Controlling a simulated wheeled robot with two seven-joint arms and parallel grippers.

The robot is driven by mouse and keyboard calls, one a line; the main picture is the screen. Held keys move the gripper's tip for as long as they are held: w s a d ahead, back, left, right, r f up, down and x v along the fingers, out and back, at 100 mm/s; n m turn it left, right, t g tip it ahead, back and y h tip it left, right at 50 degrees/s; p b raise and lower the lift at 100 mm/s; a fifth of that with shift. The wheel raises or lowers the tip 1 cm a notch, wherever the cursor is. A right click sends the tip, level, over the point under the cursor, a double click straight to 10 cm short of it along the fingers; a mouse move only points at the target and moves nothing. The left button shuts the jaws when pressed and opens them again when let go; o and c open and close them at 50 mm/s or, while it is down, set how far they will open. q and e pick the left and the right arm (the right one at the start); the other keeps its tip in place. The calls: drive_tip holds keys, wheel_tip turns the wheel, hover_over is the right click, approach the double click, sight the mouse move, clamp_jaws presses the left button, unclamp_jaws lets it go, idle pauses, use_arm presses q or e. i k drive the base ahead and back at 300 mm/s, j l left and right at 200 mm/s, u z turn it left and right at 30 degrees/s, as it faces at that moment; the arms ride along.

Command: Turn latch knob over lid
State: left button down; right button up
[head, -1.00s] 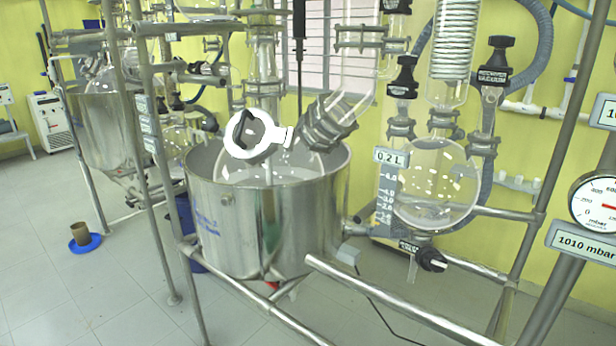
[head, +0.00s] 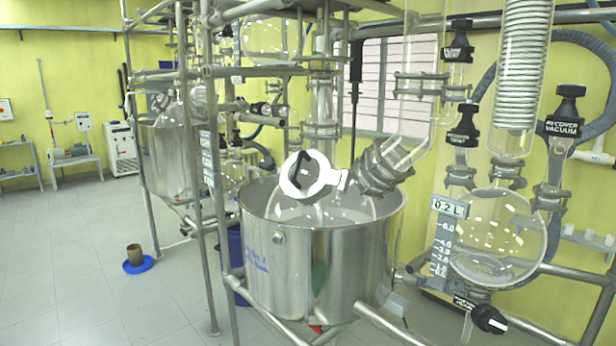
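The white round lid (head: 326,174) sits at the top of the glass vessel inside the steel bath (head: 325,262), tilted toward me. A black knob (head: 297,171) lies across the left part of the lid's face, and a white tab reaches out to the right. I cannot tell from this distance whether the knob is turned over the lid. Neither gripper shows in the head view.
Steel frame posts (head: 214,230) stand left of the bath. A receiver flask (head: 497,240) with black valve knobs hangs at the right. A brown cup (head: 134,252) on a blue dish lies on the open floor at left.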

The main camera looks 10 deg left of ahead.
sight(267, 164)
drive_tip(key=i+j+u, duration=0.25)
drive_tip(key=i, duration=0.2)
drive_tip(key=i+u, duration=0.25)
drive_tip(key=i, duration=0.15)
